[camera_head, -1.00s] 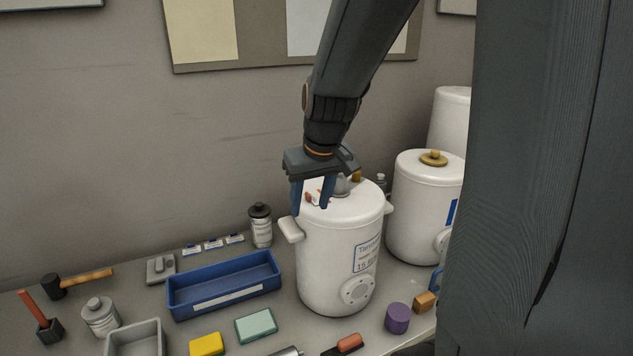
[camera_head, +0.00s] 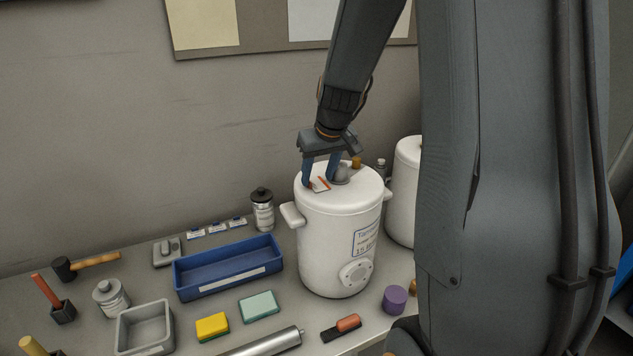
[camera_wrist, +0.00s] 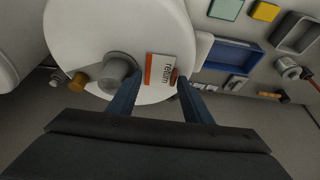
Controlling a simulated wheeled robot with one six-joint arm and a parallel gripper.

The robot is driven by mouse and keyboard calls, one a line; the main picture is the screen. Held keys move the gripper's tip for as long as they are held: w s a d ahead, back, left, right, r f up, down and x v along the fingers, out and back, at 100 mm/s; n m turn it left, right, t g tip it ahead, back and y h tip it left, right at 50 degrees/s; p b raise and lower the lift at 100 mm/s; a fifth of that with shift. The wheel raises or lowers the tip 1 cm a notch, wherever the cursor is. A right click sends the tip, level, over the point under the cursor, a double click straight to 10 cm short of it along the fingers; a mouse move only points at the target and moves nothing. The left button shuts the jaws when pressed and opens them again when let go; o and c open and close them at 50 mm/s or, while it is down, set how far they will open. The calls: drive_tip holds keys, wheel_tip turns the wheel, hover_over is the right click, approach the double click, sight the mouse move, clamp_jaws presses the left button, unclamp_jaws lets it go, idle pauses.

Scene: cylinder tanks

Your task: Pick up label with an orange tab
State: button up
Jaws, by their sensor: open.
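The label (camera_head: 320,185) lies flat on the lid of the front white tank (camera_head: 338,243). In the wrist view the label (camera_wrist: 168,70) is white with dark print and an orange strip along its left edge. My gripper (camera_head: 320,180) points down over the lid with its blue fingers spread. In the wrist view its fingers (camera_wrist: 158,82) stand on either side of the label, and nothing is held between them. I cannot tell whether the fingertips touch the lid. A small reddish piece (camera_wrist: 175,74) shows beside the right finger, partly hidden.
A grey knob (camera_wrist: 118,72) sits on the lid close to the left finger, with a brass fitting (camera_wrist: 78,82) beyond it. A second white tank (camera_head: 403,190) stands behind at right. A blue tray (camera_head: 228,270) and several small items cover the bench at left.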

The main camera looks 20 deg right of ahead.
drive_tip(key=shift+w+f, duration=0.1)
drive_tip(key=shift+f, duration=0.2)
drive_tip(key=c, duration=0.7)
